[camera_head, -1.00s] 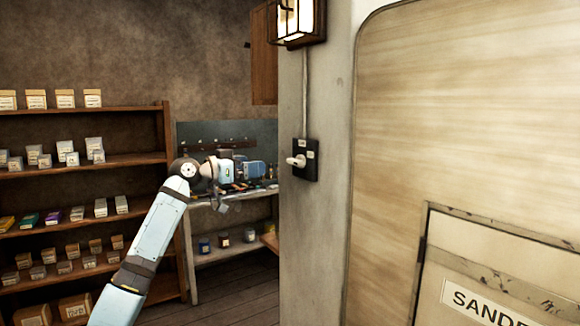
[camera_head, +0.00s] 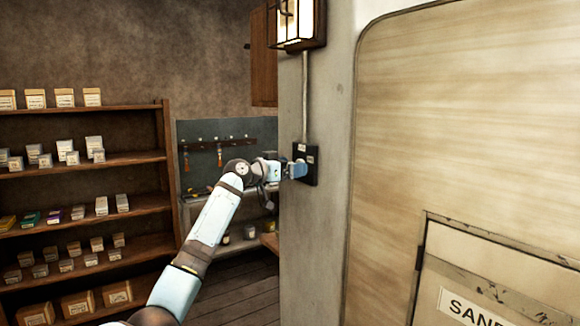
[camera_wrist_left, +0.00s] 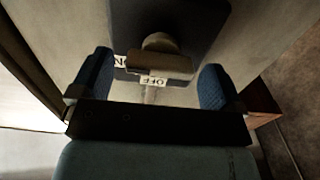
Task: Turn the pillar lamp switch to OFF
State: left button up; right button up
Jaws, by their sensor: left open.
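The black switch plate (camera_head: 312,152) is on the pillar below the lamp (camera_head: 297,22). In the left wrist view the plate (camera_wrist_left: 195,22) carries a brownish knob with a bar handle (camera_wrist_left: 160,64). An OFF label (camera_wrist_left: 153,81) shows beside the bar, and a partly hidden label ending in N (camera_wrist_left: 121,61) is to its left. My left gripper (camera_head: 299,170) is at the switch, open, and hides the knob in the head view. In the wrist view its blue fingers (camera_wrist_left: 157,68) stand either side of the bar, with gaps visible. My right gripper is not in view.
The grey pillar (camera_head: 312,240) stands beside a large pale panel (camera_head: 460,120) on the right. A wooden shelf (camera_head: 85,159) with small boxes is at the left. A workbench (camera_head: 200,207) with a tool board is behind my arm.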

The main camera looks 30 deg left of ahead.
pick_arm(q)
jog(key=c, duration=0.9)
jog(key=shift+c, duration=0.2)
jog(key=shift+a+n+p, duration=0.2)
jog(key=shift+n+p, duration=5.15)
jog(key=shift+n, duration=3.65)
